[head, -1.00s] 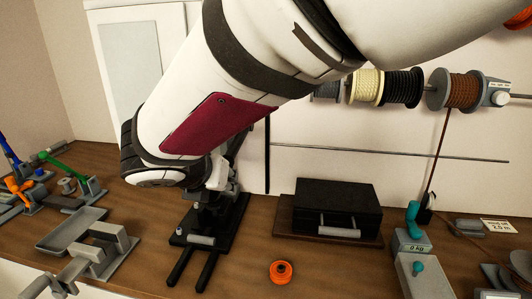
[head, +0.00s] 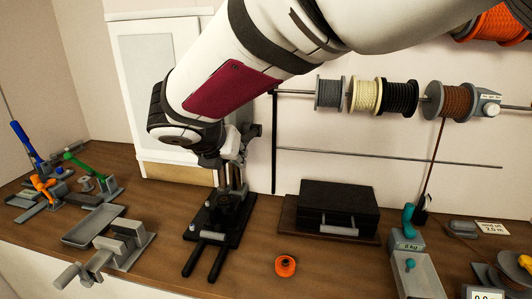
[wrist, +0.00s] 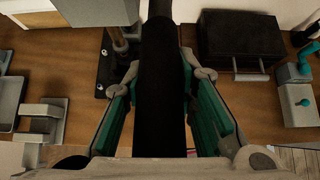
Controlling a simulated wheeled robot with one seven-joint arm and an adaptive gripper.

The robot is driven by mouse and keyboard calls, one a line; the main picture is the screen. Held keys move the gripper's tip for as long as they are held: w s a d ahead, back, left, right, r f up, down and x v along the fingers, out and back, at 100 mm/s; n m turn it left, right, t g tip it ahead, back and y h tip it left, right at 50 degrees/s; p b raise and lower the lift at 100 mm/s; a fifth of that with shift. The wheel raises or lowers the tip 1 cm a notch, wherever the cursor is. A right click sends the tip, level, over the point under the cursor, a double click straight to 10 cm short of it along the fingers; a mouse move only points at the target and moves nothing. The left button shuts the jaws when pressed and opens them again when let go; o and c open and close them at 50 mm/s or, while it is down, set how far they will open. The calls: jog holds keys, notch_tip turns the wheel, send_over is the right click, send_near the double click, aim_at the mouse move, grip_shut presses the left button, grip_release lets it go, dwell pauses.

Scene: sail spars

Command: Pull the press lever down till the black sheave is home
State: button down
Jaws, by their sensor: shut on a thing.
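The press (head: 215,220) stands on the bench, with a black base, two prongs reaching forward and an upright grey post (head: 222,178). In the wrist view, my gripper (wrist: 164,77) has its teal fingers on either side of a thick black bar, the press lever (wrist: 160,115), and is shut on it. The bar runs lengthwise up the middle of the wrist view. In the head view, my wrist is above the press and hides the lever. I cannot make out the black sheave clearly or tell how it sits.
An orange wheel (head: 286,266) lies on the bench right of the press. A black drawer box (head: 338,205) stands behind it. A grey vice (head: 122,243) and tray (head: 92,226) are to the left. Rope spools (head: 398,97) hang on the wall. Bare bench lies around the orange wheel.

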jog(key=r+p, duration=0.1)
jog(key=r, duration=0.1)
jog(key=w+r, duration=0.1)
jog(key=r, duration=0.2)
jog(key=shift+w+p, duration=0.2)
jog(key=shift+p, duration=0.15)
jog(key=shift+w+r, duration=0.1)
jog(key=w+r, duration=0.1)
jog(key=r, duration=0.1)
jog(key=w+r, duration=0.1)
jog(key=r, duration=0.1)
jog(key=w+r, duration=0.1)
jog(key=w, duration=0.1)
jog(key=shift+d+r, duration=0.3)
jog(key=shift+r, duration=0.1)
jog(key=shift+w+r, duration=0.1)
jog(key=shift+r, duration=0.15)
jog(key=shift+a+r, duration=0.1)
jog(key=c, duration=1.6)
grip_release()
